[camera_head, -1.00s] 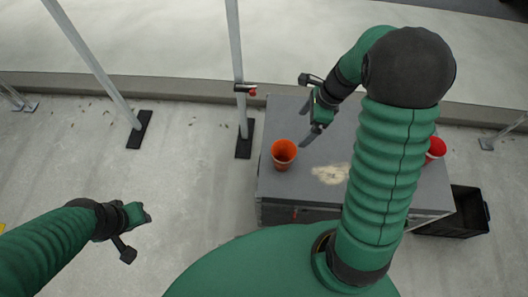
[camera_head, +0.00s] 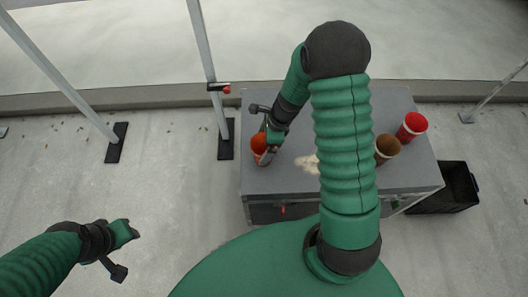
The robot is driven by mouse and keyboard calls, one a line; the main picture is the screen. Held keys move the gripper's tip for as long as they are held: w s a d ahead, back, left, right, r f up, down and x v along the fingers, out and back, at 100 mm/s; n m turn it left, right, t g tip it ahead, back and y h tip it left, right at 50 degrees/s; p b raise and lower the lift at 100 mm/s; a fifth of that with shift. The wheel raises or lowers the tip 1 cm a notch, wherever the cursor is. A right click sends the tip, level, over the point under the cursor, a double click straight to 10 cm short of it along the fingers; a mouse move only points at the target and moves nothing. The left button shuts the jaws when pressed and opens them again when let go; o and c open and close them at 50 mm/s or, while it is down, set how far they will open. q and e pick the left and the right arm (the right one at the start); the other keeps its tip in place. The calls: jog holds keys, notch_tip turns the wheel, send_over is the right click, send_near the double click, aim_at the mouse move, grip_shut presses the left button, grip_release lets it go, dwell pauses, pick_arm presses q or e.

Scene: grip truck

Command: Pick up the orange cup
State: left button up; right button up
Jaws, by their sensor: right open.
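The orange cup (camera_head: 257,144) stands upright near the left edge of the grey box top (camera_head: 300,104). My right gripper (camera_head: 266,156) is open at the cup's right side and overlaps it in the picture. It hides part of the cup; I cannot tell whether a finger touches it or is inside it. My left gripper (camera_head: 128,233) is over the floor at the lower left, away from the box, and its jaw opening is not clear.
A brown cup (camera_head: 386,148) and a red cup (camera_head: 412,126) stand at the right of the box top. A pale patch (camera_head: 307,163) lies on it. A black bin (camera_head: 458,187) is right of the box. Metal poles (camera_head: 208,70) stand at the left.

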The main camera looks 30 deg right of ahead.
jog(key=shift+s+a+r, duration=0.1)
jog(key=shift+a+r, duration=0.1)
jog(key=shift+a, duration=0.15)
jog(key=c, duration=0.6)
jog(key=shift+d, duration=0.15)
jog(key=c, duration=1.2)
jog(key=shift+c, duration=0.2)
